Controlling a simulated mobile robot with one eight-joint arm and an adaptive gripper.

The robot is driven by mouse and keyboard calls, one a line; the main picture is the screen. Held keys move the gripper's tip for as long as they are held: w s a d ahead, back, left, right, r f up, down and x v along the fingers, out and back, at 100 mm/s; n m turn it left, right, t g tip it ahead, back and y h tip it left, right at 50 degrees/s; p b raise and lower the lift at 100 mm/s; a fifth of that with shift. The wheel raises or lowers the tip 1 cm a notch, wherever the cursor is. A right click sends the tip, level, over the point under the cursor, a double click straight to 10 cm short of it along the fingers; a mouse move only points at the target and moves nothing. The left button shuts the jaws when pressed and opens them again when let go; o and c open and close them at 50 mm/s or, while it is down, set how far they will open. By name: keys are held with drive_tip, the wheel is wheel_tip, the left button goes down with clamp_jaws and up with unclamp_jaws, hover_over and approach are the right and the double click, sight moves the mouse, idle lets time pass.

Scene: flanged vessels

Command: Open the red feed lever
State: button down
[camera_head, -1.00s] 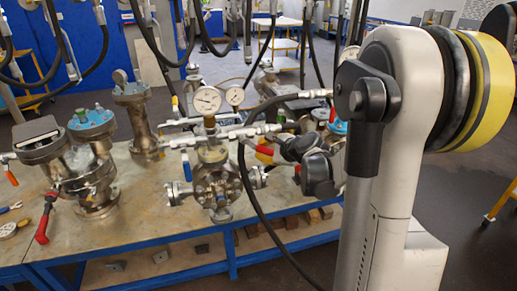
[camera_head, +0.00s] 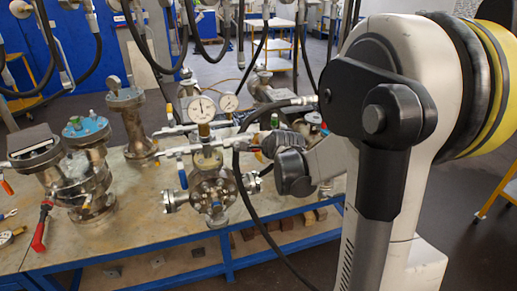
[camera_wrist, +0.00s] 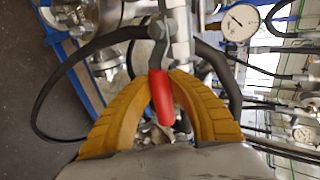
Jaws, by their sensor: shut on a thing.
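The red feed lever (camera_wrist: 161,98) is in the middle of the wrist view, its metal stem running up to a valve fitting. My gripper (camera_wrist: 159,76) has its two yellow ribbed fingers closed in on either side of the red grip, holding it between them. In the head view, my dark wrist (camera_head: 293,172) is beside the central gauge manifold and hides most of the gripper and the lever.
A black hose loops around the manifold and also crosses the wrist view (camera_wrist: 55,75). Pressure gauges (camera_head: 201,109) stand above the manifold. Flanged vessels (camera_head: 88,165) and another red-handled lever (camera_head: 41,228) are at the left of the bench. The bench front (camera_head: 140,232) is clear.

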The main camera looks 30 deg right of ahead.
idle(0.3)
drive_tip(key=c, duration=1.2)
unclamp_jaws()
drive_tip(key=shift+r, duration=0.1)
drive_tip(key=v, duration=1.2)
drive_tip(key=shift+a, duration=0.1)
